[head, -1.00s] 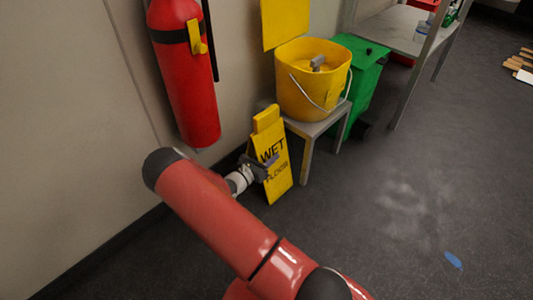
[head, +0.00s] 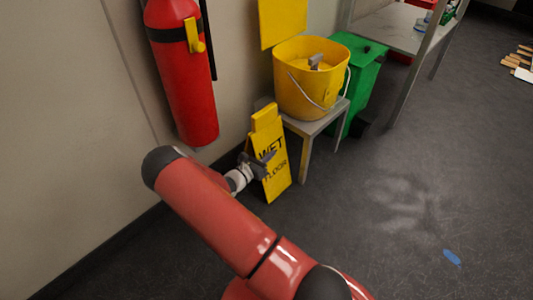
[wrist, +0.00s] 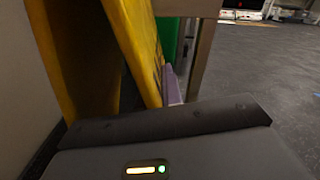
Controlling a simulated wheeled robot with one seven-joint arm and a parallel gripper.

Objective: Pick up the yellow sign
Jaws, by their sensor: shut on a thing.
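The yellow wet floor sign (head: 276,176) stands upright on the floor beside the wall, left of a small grey stool. My gripper (head: 264,166) is at the sign's left edge, around mid-height, and is shut on its front panel. In the wrist view the sign (wrist: 133,40) rises close in front of the gripper body, its two panels spread apart. One purple-grey finger (wrist: 172,86) shows along the right face of the panel. The other finger is hidden.
A yellow bucket (head: 292,85) sits on the grey stool (head: 306,150) just right of the sign. A green bin (head: 362,75) stands behind it. A red fire extinguisher (head: 184,85) hangs on the wall at left. The floor at right is mostly clear, with a blue item (head: 452,257).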

